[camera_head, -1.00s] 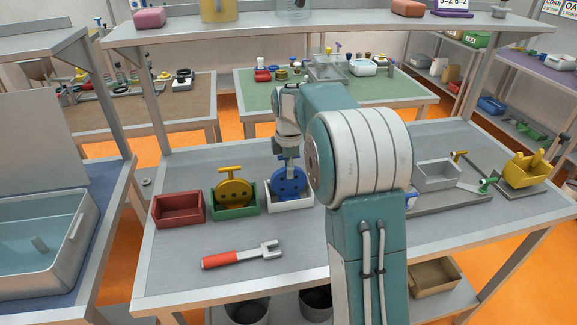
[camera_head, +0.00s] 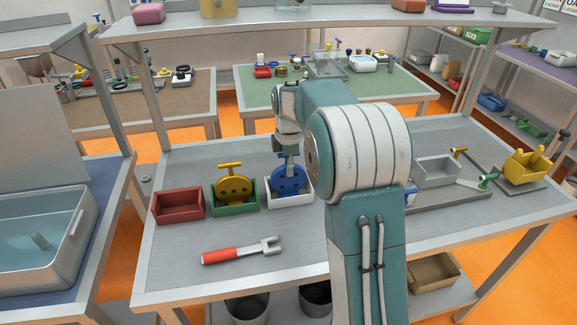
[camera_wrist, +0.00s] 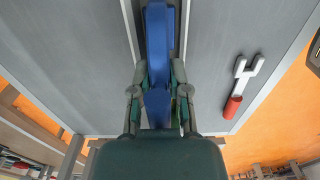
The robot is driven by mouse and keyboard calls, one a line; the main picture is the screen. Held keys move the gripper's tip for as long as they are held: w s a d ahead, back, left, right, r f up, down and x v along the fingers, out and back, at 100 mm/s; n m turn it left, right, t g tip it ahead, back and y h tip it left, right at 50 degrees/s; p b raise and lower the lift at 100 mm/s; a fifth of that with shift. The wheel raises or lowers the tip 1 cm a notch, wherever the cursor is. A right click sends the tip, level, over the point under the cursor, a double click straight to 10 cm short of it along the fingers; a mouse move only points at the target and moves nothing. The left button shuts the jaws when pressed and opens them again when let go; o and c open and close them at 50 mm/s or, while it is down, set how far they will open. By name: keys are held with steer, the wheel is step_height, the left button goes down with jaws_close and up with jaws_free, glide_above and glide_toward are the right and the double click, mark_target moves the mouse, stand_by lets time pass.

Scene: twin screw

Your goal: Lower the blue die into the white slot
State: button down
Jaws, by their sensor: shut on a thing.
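The blue die (camera_head: 289,181) is a round disc with holes, standing upright in the white slot (camera_head: 291,202), an open box on the table. Its lower part is hidden behind the slot's front wall. My gripper (camera_head: 289,161) is above the slot, shut on the top of the blue die. In the wrist view my gripper (camera_wrist: 158,80) has a finger on each side of the blue die (camera_wrist: 158,35). The white slot's walls (camera_wrist: 131,28) run along both sides of the die. Whether the die touches the slot's floor is hidden.
A green box (camera_head: 236,208) holding a yellow die (camera_head: 233,186) stands just left of the white slot. A red empty box (camera_head: 178,206) is further left. A red-handled fork tool (camera_head: 240,250) lies in front. My arm hides the table to the right.

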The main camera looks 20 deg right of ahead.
steer(key=shift+f, duration=0.35)
steer(key=c, duration=0.5)
jaws_free()
step_height(320, 180, up, 12)
steer(key=shift+f, duration=0.25)
steer(key=shift+r, duration=0.15)
